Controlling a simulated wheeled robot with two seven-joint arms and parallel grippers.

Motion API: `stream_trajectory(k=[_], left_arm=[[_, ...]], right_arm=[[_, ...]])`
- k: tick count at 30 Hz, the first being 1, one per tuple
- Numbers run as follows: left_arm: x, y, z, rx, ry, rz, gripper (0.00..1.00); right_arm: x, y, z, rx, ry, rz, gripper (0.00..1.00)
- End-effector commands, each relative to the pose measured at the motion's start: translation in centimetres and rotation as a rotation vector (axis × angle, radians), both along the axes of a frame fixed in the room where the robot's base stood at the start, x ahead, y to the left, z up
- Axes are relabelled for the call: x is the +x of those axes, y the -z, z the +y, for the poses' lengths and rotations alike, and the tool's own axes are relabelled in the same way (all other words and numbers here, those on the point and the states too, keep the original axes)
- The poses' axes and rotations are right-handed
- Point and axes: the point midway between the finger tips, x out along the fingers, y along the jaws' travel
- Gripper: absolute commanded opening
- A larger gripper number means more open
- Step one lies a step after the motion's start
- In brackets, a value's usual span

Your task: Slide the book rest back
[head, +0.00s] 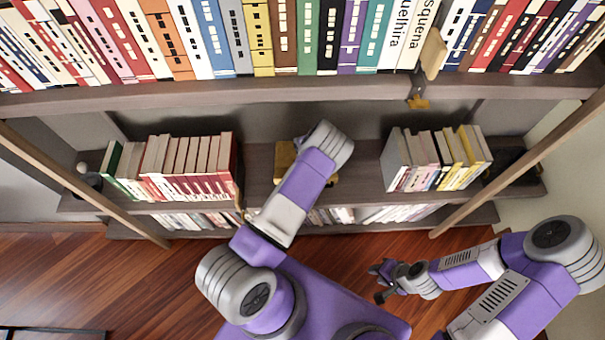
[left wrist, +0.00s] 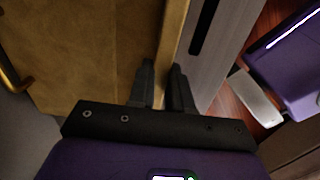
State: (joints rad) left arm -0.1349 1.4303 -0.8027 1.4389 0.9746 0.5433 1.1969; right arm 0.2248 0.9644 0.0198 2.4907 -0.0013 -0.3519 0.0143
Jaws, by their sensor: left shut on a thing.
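The book rest looks like a tan wooden board. My left fingers are hidden in the head view. My right gripper (head: 381,281) is empty, with fingers apart, over the floor at the right.
On the middle shelf (head: 360,180), a row of red and white books (head: 190,160) stands left and another row (head: 435,160) right. The packed upper shelf (head: 300,92) overhangs. Slanted wooden posts (head: 85,180) flank the unit. The wooden floor (head: 130,280) is open at left.

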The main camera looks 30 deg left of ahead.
Motion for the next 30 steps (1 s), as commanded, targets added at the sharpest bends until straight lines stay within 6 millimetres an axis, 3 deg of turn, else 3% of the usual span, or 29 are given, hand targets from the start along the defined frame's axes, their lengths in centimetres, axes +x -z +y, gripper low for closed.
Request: stream_trajectory(k=[6,16,17,22,30], left_arm=[[0.0,0.0,-1.4,-0.002,-0.008,-0.001,0.00],[0.0,0.0,-1.6,-0.002,-0.011,0.000,0.00],[0.0,0.0,-1.6,-0.002,-0.011,0.000,0.23],[0.0,0.0,-1.6,-0.002,-0.011,0.000,0.49],[0.0,-0.1,-1.5,-0.001,-0.011,0.000,0.49]], right_arm=[[0.0,0.0,0.0,0.000,0.000,0.000,0.35],[0.0,0.0,0.0,0.000,0.000,0.000,0.35],[0.0,0.0,0.0,0.000,0.000,0.000,0.35],[0.0,0.0,0.0,0.000,0.000,0.000,0.35],[0.0,-0.1,0.0,0.000,0.000,0.000,0.35]])
